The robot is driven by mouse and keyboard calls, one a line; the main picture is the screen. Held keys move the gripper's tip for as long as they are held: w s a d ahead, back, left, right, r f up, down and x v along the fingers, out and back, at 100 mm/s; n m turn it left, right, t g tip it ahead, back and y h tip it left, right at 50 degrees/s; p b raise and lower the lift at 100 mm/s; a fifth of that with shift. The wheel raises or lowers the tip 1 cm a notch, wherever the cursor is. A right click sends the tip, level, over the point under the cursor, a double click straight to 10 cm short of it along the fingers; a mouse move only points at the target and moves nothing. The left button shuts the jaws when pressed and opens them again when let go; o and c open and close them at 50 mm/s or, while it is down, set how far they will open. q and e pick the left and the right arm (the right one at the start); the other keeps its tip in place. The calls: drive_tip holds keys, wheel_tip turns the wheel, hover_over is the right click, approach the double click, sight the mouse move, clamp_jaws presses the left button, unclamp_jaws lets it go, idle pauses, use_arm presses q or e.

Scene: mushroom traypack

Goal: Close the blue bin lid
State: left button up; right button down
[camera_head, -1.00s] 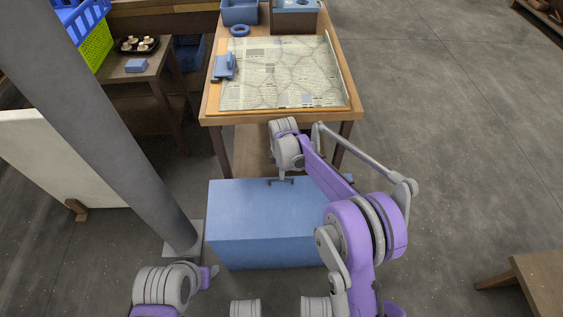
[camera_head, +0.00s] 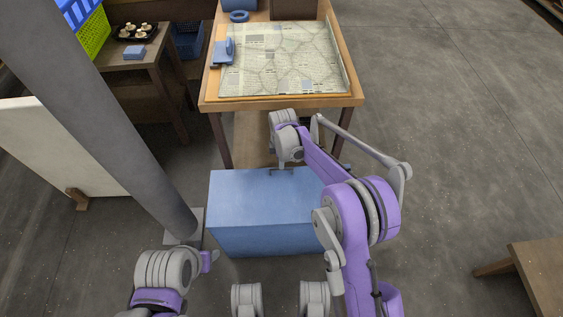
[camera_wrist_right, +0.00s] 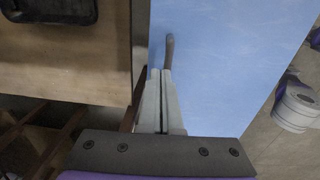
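The blue bin (camera_head: 265,240) stands on the floor in front of the table in the head view. Its blue lid (camera_head: 250,200) looks flat across the top, with no opening visible. My right gripper (camera_head: 282,171) is at the lid's far edge; whether it touches cannot be told. In the right wrist view, my right gripper (camera_wrist_right: 161,75) has its fingers together over the blue lid (camera_wrist_right: 225,65). A small dark rod shows just beyond the fingertips, and I cannot tell what it is. My arm covers the bin's right side.
A wooden table (camera_head: 290,102) with a patterned sheet (camera_head: 290,65) stands behind the bin. A side table (camera_head: 125,65) at left holds a dark tray of mushrooms (camera_head: 134,31).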

use_arm(q)
wheel_tip(320, 180, up, 2)
drive_tip(key=p, duration=0.2)
drive_tip(key=shift+s+r+p, duration=0.1)
drive_tip(key=shift+r+p, duration=0.05)
drive_tip(key=shift+p, duration=0.25)
use_arm(e)
wheel_tip(320, 180, up, 11)
drive_tip(key=shift+s, duration=0.25)
drive_tip(key=shift+d, duration=0.15)
